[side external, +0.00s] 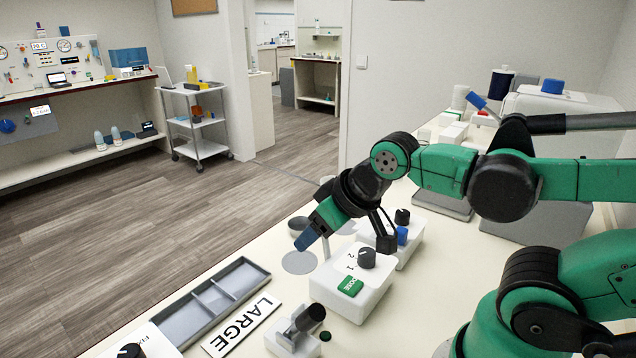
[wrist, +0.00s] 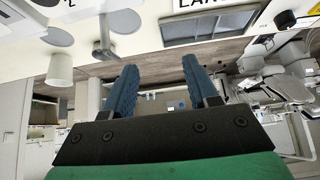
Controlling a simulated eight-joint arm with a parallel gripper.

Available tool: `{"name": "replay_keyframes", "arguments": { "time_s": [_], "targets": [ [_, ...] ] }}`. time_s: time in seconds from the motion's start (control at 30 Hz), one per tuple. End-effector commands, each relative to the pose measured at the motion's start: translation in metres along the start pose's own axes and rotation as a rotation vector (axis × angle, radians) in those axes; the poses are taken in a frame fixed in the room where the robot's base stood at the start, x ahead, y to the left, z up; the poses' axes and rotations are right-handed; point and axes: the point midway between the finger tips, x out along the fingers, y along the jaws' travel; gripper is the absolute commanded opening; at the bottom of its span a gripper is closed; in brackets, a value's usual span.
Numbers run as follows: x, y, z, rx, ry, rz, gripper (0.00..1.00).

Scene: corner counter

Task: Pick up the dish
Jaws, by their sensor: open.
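My gripper (side external: 307,240) is open above the counter, fingers angled down and left; its two blue fingers also show in the wrist view (wrist: 158,68), apart with nothing between them. A flat grey disc (side external: 299,263) lies on the counter just below the fingertips. A second grey disc (side external: 347,228) is partly hidden behind my arm. Both discs show in the wrist view, one at the left (wrist: 57,37) and one near the top (wrist: 122,20). I cannot tell whether either is the dish.
White devices with black knobs (side external: 353,288) stand right of the nearer disc. A grey divided tray (side external: 213,301) and a "LARGE" sign (side external: 241,325) lie at the front left. A small stand with a dark cylinder (side external: 297,331) is near the front. The counter's far edge runs close behind the discs.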

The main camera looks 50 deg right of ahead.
Motion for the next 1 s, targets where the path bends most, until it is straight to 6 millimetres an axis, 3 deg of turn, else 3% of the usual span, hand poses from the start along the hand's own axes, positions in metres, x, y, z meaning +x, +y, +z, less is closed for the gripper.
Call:
{"name": "replay_keyframes", "arguments": {
  "time_s": [0.03,0.2,0.57,0.77,1.0],
  "targets": [
    [0.000,0.000,0.000,0.000,0.000,0.000,0.53],
    [0.000,0.000,0.000,0.000,0.000,0.000,1.00],
    [0.002,0.004,-0.008,-0.081,-0.026,0.030,1.00],
    [0.017,0.024,-0.038,-0.421,-0.162,0.153,1.00],
    [0.057,0.052,-0.075,-0.874,-0.410,0.307,1.00]
  ]
}}
